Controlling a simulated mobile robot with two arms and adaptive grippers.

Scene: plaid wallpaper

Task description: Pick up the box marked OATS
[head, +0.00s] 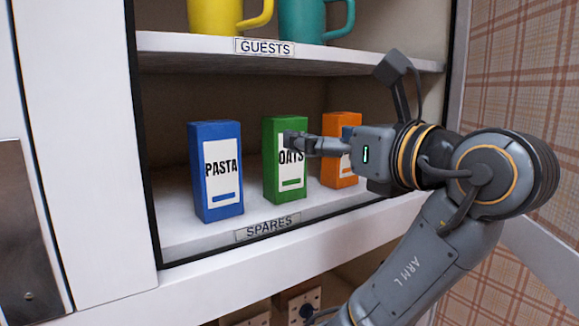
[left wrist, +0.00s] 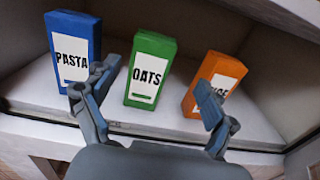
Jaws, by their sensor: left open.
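The green OATS box (head: 285,160) stands upright on the lower shelf, between a blue box and an orange box. In the left wrist view the OATS box (left wrist: 151,72) shows between and beyond my two fingers, its label facing me. My left gripper (head: 315,143) is open and empty in front of the shelf. In the head view one finger covers part of the OATS label. In the left wrist view the spread fingers (left wrist: 150,92) appear either side of the OATS box; contact is not seen. My right gripper is not in view.
The blue PASTA box (head: 215,172) stands left of OATS, and the orange box (head: 341,123), partly hidden by my gripper, stands right. The GUESTS shelf (head: 165,42) above holds a yellow mug (head: 215,15) and a teal mug (head: 312,20). Bare shelf lies before the boxes.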

